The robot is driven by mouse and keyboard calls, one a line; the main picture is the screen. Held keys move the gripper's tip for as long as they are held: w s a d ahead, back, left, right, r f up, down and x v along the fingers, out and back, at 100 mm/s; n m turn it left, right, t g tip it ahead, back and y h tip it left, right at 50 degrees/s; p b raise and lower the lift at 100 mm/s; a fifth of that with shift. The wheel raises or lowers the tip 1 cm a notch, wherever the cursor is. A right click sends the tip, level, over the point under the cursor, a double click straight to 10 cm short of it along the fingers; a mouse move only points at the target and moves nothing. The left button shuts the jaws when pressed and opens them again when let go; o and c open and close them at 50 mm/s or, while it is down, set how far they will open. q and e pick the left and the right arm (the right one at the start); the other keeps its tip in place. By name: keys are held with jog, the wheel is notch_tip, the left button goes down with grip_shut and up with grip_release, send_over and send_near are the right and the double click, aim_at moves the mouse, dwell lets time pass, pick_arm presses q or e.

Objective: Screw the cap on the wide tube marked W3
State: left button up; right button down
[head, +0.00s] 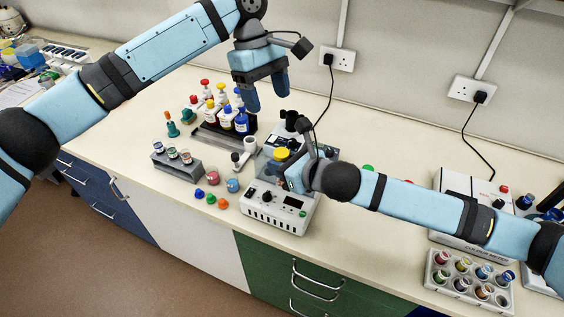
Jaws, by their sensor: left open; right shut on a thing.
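A grey rack (178,168) at the bench's front left holds wide tubes (172,151); their markings are too small to read, so I cannot tell which is W3. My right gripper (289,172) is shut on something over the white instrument. A round yellow piece (281,153) shows beside its fingers; whether that is the held thing is unclear.
The white instrument (280,208) stands at the bench's front edge. A small wide vessel (233,185) stands left of it. Capped bottles (225,118) stand in a dark holder behind the rack. A tray of tubes (468,283) is at right.

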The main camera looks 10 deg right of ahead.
aim_at(282, 152)
pick_arm(q)
jog(key=x, duration=1.2)
jog(key=shift+c, duration=0.3)
jog(key=c, duration=1.1)
jog(key=o, duration=1)
jog(key=shift+r, duration=0.1)
